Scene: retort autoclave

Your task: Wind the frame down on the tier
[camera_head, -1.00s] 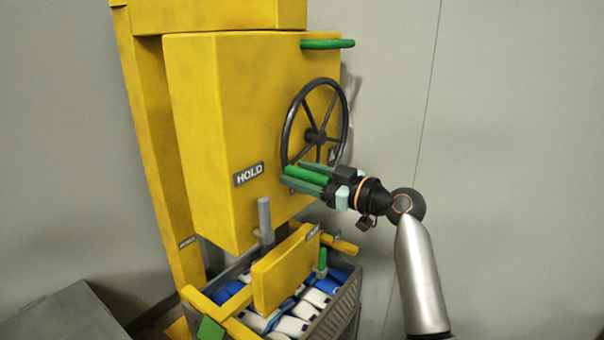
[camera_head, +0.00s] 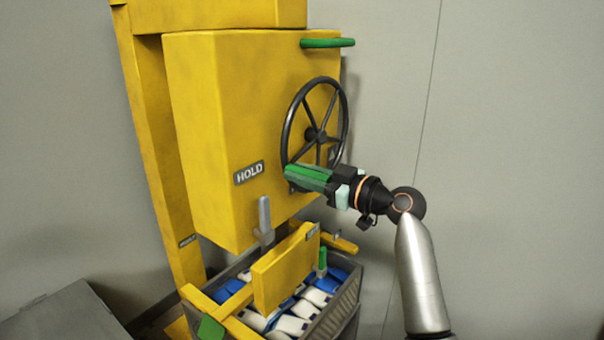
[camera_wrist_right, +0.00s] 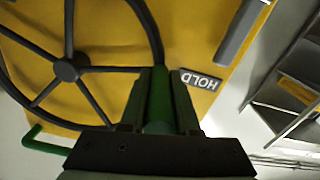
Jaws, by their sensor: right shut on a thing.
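My right gripper (camera_head: 300,177) is shut on the green handle (camera_wrist_right: 160,105) at the rim of a black spoked handwheel (camera_head: 312,134). The handwheel is on the yellow housing (camera_head: 215,120) and also shows in the right wrist view (camera_wrist_right: 70,68). Below the housing, a yellow frame (camera_head: 285,268) hangs under a grey rod (camera_head: 264,222). It is over a grey crate-like tier (camera_head: 345,300) filled with white and blue packs (camera_head: 292,322). I cannot tell whether the frame touches the packs. My left gripper is not in view.
A HOLD label (camera_head: 249,173) is on the housing. A green bar (camera_head: 327,43) sticks out near its top. The frame has green grips (camera_head: 322,262). A grey box (camera_head: 65,315) stands at the lower left. The wall at the right is bare.

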